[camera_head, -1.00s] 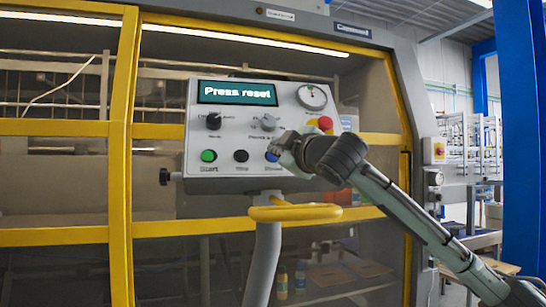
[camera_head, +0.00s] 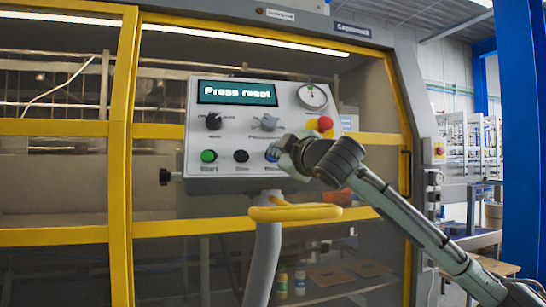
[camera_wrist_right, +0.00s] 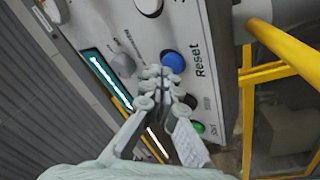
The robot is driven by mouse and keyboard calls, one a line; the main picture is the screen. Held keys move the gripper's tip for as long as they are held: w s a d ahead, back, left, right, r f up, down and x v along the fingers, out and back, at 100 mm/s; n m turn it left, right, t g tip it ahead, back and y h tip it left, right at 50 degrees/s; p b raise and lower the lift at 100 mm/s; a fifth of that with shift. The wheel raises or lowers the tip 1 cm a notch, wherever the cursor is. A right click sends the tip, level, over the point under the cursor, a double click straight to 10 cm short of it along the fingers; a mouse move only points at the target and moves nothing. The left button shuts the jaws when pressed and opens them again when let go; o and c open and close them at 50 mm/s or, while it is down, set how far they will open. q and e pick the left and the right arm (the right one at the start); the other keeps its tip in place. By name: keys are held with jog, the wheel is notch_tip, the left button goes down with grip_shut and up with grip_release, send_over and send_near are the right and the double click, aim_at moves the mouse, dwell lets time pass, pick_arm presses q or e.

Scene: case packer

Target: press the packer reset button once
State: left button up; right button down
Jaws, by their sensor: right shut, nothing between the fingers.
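The control panel (camera_head: 222,125) has a screen reading "Press reset" (camera_head: 237,93). The blue button (camera_head: 271,156) sits at the right end of the lower button row. In the right wrist view the blue button (camera_wrist_right: 173,62) is next to the label "Reset" (camera_wrist_right: 198,60). My right gripper (camera_head: 282,152) is shut and empty, in front of the panel close to the blue button. In the right wrist view its fingertips (camera_wrist_right: 162,76) appear right beside the button and overlap its edge; I cannot tell whether they touch. My left gripper is not in view.
A green button (camera_head: 208,156) and a black button (camera_head: 241,156) are to the left of the blue one. A red emergency button (camera_head: 325,123) sits above my right wrist. A yellow ring-shaped rail (camera_head: 295,213) is below the panel. Yellow-framed machine doors (camera_head: 120,160) stand behind.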

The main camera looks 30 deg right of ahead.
jog(key=shift+w+d+f, duration=0.1)
jog(key=shift+w+f, duration=0.1)
jog(key=shift+w, duration=0.1)
dwell(0.6)
jog(key=shift+s+a+r+p, duration=0.25)
jog(key=shift+s+r+p, duration=0.1)
jog(key=shift+s, duration=0.3)
jog(key=s, duration=0.1)
jog(key=s+a+r+p, duration=0.1)
jog(key=s+r, duration=0.1)
jog(key=s, duration=0.1)
jog(key=shift+a+r+p, duration=0.2)
jog(key=shift+r+p, duration=0.05)
jog(key=shift+p, duration=0.15)
dwell(0.7)
